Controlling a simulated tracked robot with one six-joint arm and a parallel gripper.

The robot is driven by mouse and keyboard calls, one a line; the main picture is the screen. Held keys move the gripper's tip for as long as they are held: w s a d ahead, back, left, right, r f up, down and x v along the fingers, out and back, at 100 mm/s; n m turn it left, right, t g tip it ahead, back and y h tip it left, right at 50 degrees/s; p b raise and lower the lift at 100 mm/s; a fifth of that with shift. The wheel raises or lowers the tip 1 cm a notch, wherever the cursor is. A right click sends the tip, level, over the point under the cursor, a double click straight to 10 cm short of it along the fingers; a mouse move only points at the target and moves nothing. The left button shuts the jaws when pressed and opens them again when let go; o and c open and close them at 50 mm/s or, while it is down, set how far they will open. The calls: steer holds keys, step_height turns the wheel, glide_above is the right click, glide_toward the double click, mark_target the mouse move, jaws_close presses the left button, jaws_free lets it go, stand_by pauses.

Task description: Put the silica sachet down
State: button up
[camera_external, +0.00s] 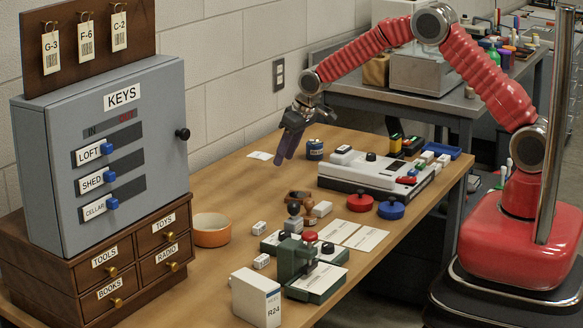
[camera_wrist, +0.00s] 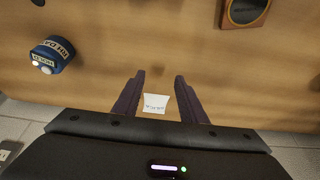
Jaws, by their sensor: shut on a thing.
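My gripper (camera_external: 282,157) hangs near the back edge of the wooden table, its dark fingers pointing down. In the wrist view my gripper (camera_wrist: 159,76) has a gap between its fingers. A small white piece with dark lettering, seemingly the silica sachet (camera_wrist: 156,104), shows in that gap. The wrist view shows no clear contact between it and the fingers. In the external view, a flat white piece (camera_external: 260,155) appears just left of the fingertips; I cannot tell whether it is the same one. The gripper's height above the table is unclear.
A white device (camera_external: 345,178) lies farther right. Stamps, small boxes and an orange bowl (camera_external: 211,230) are nearer the front. Bare wood lies left of the gripper.

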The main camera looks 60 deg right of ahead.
mark_target(289, 160)
steer(key=shift+f, duration=0.6)
steer(key=shift+f, duration=1.85)
steer(key=shift+f, duration=0.1)
steer(key=o, duration=1)
steer(key=shift+v, duration=6.1)
